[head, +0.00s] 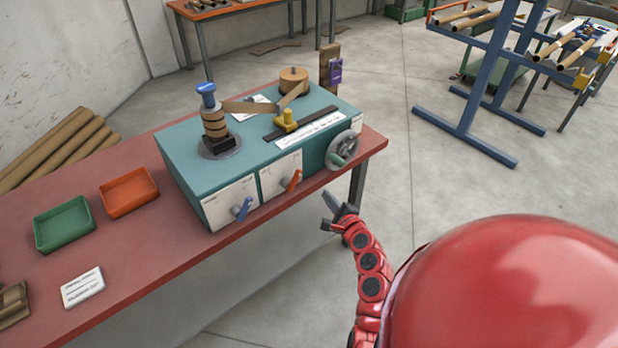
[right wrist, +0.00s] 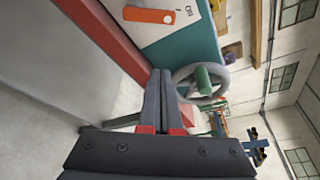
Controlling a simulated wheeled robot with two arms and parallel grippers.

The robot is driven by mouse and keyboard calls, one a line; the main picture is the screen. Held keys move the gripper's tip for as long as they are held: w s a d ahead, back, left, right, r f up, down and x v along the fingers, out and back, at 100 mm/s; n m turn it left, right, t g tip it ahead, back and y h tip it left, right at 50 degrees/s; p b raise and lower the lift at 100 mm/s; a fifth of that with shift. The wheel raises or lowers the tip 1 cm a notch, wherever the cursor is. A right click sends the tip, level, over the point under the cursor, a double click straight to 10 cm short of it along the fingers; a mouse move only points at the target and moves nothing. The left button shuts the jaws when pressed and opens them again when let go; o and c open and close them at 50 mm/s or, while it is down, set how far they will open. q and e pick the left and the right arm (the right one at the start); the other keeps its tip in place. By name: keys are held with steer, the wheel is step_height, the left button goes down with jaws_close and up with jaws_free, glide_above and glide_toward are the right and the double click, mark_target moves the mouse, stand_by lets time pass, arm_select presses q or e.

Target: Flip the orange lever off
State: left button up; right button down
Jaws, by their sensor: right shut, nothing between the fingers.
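The orange lever (head: 292,180) is on the front white panel of the teal winder (head: 210,170), right of a blue lever (head: 242,208). It tilts in the head view. In the right wrist view the orange lever (right wrist: 150,15) shows at the top, beside a printed mark on the panel that I cannot read surely. My right gripper (head: 330,208) is shut and empty. It is in front of the table edge, below and right of the orange lever, apart from it. In the right wrist view its fingers (right wrist: 160,85) are together. My left gripper is not in view.
A handwheel (head: 343,150) with a green handle is right of the orange lever, close to my right fingers in the wrist view. The red table (head: 130,235) holds a green tray (head: 64,224) and an orange tray (head: 128,192). Open floor lies right of the table.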

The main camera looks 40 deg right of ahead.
mark_target(294, 181)
steer(key=w+a+p, duration=0.1)
steer(key=w+p, duration=0.2)
steer(key=w, duration=0.6)
steer(key=shift+w+a+r, duration=0.2)
stand_by(0.4)
steer(key=shift+a+r+n+b, duration=0.1)
steer(key=shift+n+b, duration=0.2)
steer(key=shift+b, duration=0.05)
steer(key=shift+r, duration=0.1)
